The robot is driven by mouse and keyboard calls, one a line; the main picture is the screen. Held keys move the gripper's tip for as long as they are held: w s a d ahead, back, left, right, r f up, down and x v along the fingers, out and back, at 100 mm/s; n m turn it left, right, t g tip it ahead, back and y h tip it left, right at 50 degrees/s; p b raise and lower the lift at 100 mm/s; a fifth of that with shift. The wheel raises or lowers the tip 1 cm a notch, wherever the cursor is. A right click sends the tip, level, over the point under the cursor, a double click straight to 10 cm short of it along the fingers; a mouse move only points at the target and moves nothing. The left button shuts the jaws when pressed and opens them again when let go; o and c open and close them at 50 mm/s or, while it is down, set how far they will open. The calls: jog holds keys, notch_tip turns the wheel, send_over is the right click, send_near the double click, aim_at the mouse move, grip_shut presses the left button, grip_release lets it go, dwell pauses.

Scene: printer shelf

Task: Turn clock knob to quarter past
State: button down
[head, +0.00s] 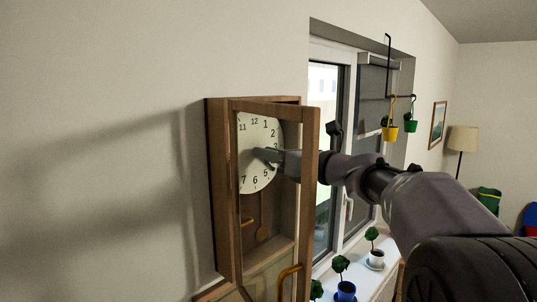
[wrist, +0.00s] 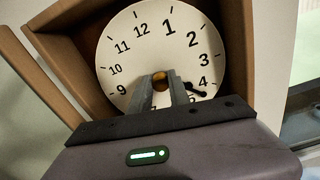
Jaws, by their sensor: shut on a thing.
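The wall clock (head: 217,190) is a wooden case with a white dial (head: 246,170), and its glazed door (head: 311,160) stands open. In the wrist view the dial (wrist: 120,65) fills the middle, tilted. A brass knob (wrist: 160,82) sits at the dial's centre, between the fingers of my gripper (wrist: 161,84). My gripper (head: 262,155) reaches in from the right and is shut on the knob. A black hand (wrist: 198,91) points between 4 and 5. The fingers hide the lower dial, and I cannot see a second hand.
A pendulum (head: 262,232) hangs below the dial. A brass handle (head: 289,271) is at the lower front. To the right are a window, hanging yellow (head: 390,130) and green pots, and potted plants on the sill (head: 375,258). The wall to the left is bare.

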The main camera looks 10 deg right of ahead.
jog(key=shift+f, duration=0.1)
jog(key=shift+a+n+b, duration=0.1)
jog(key=shift+n+b, duration=3.55)
jog(key=shift+n, duration=0.55)
jog(key=c, duration=1.2)
grip_release()
jog(key=shift+c, duration=0.2)
